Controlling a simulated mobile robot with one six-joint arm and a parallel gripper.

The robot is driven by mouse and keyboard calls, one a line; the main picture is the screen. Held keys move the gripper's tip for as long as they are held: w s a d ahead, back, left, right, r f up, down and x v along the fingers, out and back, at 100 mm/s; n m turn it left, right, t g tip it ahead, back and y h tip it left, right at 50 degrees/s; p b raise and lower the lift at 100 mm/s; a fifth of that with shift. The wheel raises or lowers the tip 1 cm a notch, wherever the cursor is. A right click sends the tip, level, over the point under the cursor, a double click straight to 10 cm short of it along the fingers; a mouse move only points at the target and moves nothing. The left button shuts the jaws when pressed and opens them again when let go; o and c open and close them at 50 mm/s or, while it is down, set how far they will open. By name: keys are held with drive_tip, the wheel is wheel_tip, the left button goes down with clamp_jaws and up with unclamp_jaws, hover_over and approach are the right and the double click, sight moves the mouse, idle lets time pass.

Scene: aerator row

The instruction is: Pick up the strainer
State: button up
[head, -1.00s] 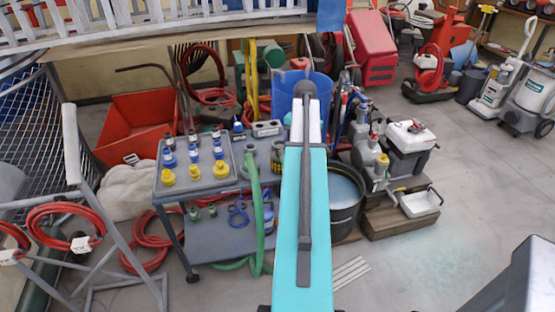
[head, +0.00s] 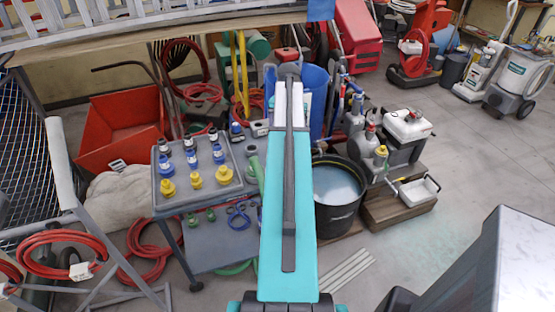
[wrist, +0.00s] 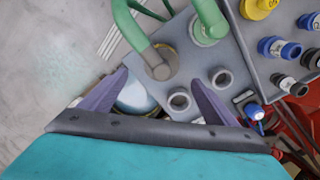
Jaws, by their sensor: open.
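I cannot tell for sure which thing is the strainer. A grey round-ended fitting (wrist: 158,65) on a green hose (wrist: 128,22) stands at the grey cart panel in the wrist view, beyond my fingertips; it may be the strainer. A second green fitting (wrist: 208,25) stands to its right. In the head view my teal arm hides the cart's right part and the gripper tips.
A grey tray (head: 205,210) of blue, yellow and black-capped fittings lies on the cart left of my arm. A black tub of water (head: 335,215) stands right of it. A blue bin (head: 315,95) is behind. Open floor (head: 450,170) lies right.

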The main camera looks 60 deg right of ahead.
drive_tip(key=shift+w, duration=0.15)
drive_tip(key=shift+f+p, duration=0.9)
drive_tip(key=shift+f, duration=3.4)
drive_tip(key=shift+f, duration=0.1)
drive_tip(key=shift+f+p, duration=1.2)
drive_tip(key=shift+f, duration=1.3)
drive_tip(key=c, duration=1.4)
